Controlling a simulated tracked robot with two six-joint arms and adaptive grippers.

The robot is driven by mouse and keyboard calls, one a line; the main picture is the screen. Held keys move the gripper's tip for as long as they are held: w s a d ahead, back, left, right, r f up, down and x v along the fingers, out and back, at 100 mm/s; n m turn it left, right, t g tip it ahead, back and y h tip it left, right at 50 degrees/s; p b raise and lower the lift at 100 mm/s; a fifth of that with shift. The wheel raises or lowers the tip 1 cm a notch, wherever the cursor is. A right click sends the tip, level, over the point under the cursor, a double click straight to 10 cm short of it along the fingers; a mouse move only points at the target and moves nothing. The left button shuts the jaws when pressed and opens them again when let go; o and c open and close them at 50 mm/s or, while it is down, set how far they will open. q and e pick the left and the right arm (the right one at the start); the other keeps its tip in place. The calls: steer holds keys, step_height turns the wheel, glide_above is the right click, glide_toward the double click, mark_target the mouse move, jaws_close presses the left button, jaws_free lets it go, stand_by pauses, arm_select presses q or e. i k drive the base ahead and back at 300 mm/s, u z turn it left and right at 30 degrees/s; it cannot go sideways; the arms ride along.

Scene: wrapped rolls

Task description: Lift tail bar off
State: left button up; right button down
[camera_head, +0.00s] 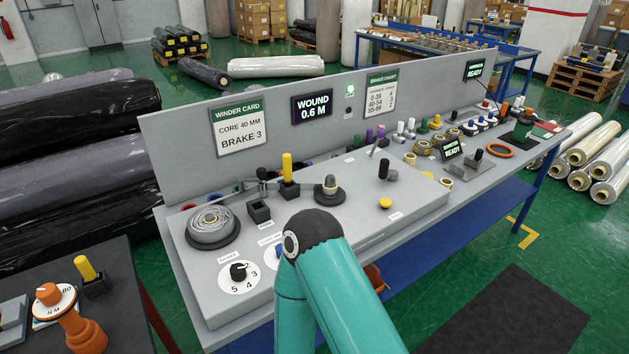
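A thin dark bar (304,182) runs across the back of the grey console top, past a yellow-handled tool (287,167). It may be the tail bar; I cannot tell for sure, nor exactly what it rests on. A silvery wrapped roll (210,224) sits on a dark disc at the console's left end. A dark round hub (329,190) stands right of the yellow handle. One of my teal arms rises from the bottom, bent at a dark joint in front of the console. I see no fingertips of either gripper.
The grey console (392,206) carries a brake dial (239,271), an open black box (259,211), a black-knobbed lever (384,169) and a yellow button (385,203). An upright panel (425,95) stands behind. Small parts crowd the right end. A dark side table (120,300) stands at lower left.

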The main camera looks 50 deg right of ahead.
mark_target(287, 164)
steer(key=z, duration=0.1)
steer(key=k, duration=1.1)
steer(key=z, duration=1.3)
steer(key=i, duration=0.75)
steer(key=z, duration=0.15)
